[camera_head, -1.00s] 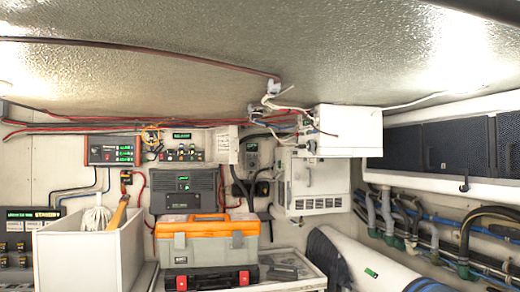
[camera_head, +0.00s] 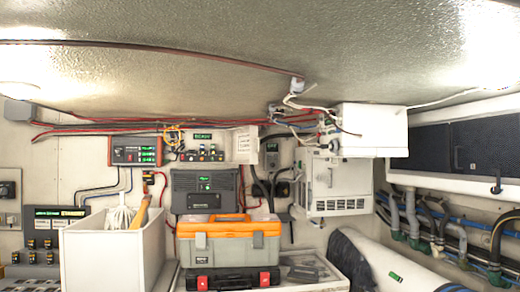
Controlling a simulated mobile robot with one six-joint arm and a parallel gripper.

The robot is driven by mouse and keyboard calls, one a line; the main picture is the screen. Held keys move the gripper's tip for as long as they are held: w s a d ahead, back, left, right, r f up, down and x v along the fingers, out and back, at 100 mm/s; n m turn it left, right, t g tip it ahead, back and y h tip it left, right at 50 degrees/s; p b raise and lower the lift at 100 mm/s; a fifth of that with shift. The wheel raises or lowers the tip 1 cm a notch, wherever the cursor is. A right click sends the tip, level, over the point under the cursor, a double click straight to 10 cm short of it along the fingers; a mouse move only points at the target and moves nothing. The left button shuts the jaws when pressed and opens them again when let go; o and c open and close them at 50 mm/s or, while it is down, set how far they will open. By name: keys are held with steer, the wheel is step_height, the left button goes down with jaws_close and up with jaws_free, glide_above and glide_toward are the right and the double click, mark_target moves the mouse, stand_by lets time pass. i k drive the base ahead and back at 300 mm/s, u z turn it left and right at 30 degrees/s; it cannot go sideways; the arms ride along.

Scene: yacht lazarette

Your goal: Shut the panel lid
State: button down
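A white box-like panel (camera_head: 374,128) juts out from the back wall at the right of centre, under the ceiling. Red and white wires run into its left side. Just below it is a white vented cabinet (camera_head: 340,182) with a small latch or handle on its front. I cannot tell for sure which white face is the panel lid, or how far it stands open. My gripper is not in view.
An orange and grey toolbox (camera_head: 230,244) sits on a dark red-latched case (camera_head: 232,278). A white bin (camera_head: 105,250) holding a mop head stands at left. A padded white roll (camera_head: 380,262) and hoses (camera_head: 440,225) fill the lower right.

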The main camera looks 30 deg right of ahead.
mark_target(242, 144)
steer(key=u, duration=0.05)
steer(key=i, duration=0.95)
steer(key=z, duration=0.1)
